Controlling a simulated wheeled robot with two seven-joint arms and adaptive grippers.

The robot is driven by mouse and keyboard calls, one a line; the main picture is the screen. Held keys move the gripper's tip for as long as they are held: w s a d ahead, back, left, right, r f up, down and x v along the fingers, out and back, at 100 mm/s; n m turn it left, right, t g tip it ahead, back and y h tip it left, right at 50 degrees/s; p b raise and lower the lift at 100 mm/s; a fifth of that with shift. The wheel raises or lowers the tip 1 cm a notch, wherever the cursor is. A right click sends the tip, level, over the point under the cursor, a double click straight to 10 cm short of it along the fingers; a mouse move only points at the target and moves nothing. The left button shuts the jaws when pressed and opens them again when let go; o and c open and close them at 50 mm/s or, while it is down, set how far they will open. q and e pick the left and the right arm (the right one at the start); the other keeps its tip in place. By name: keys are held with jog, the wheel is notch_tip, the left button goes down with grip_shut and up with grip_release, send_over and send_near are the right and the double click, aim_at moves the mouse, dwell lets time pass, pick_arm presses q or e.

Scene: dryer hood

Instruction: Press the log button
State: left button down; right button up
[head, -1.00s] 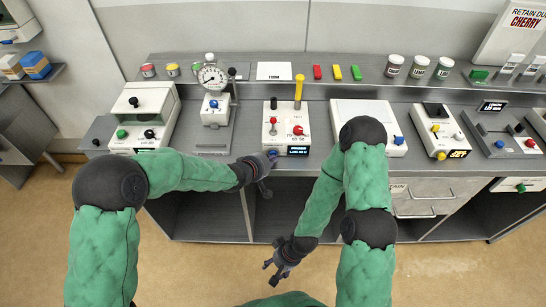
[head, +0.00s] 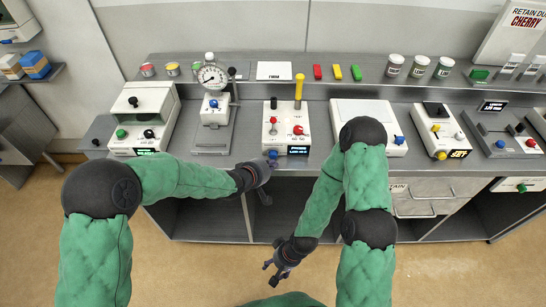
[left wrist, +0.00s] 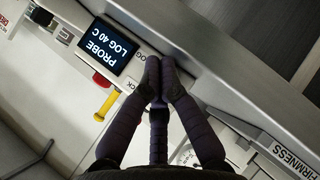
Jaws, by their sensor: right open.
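The probe unit (head: 287,125) is a white box in the middle of the bench, with red knobs, a yellow-handled probe (head: 298,88) and a small dark display (head: 298,150). A blue button (head: 272,154) sits at its front left corner. In the left wrist view the display (left wrist: 111,47) reads "PROBE LOG 40 C". My left gripper (head: 264,172) is just in front of the button, apparently apart from it. Its fingertips (left wrist: 160,66) are together with nothing between them; the button cannot be made out there. My right gripper (head: 277,270) hangs open and empty in front of the bench.
A dial gauge stand (head: 212,100) and a white unit with a green button (head: 145,118) stand to the left. A white box with a blue knob (head: 368,125) stands close on the right. The bench's front edge runs just under my left gripper.

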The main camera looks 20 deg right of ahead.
pick_arm(q)
jog(key=s, duration=0.2)
jog(key=s+a, duration=0.1)
jog(key=s, duration=0.1)
jog(key=shift+s+a, duration=0.2)
jog(key=shift+s, duration=0.2)
dwell(0.8)
jog(key=s+a+f+g+y, duration=0.2)
jog(key=s+a+f, duration=0.2)
jog(key=a+f, duration=0.45)
jog(key=s+a+f+g+y, duration=0.1)
jog(key=s+a+f+y, duration=0.15)
jog(key=a+f, duration=0.55)
jog(key=s+a+f+m+g, duration=0.1)
jog(key=s+a+f+g, duration=0.1)
jog(key=s, duration=0.5)
jog(key=s+a+f+m+g, duration=0.1)
jog(key=s+a+f+g, duration=0.1)
jog(key=s+a+f, duration=0.3)
jog(key=shift+s+f, duration=0.6)
jog(key=shift+s, duration=0.6)
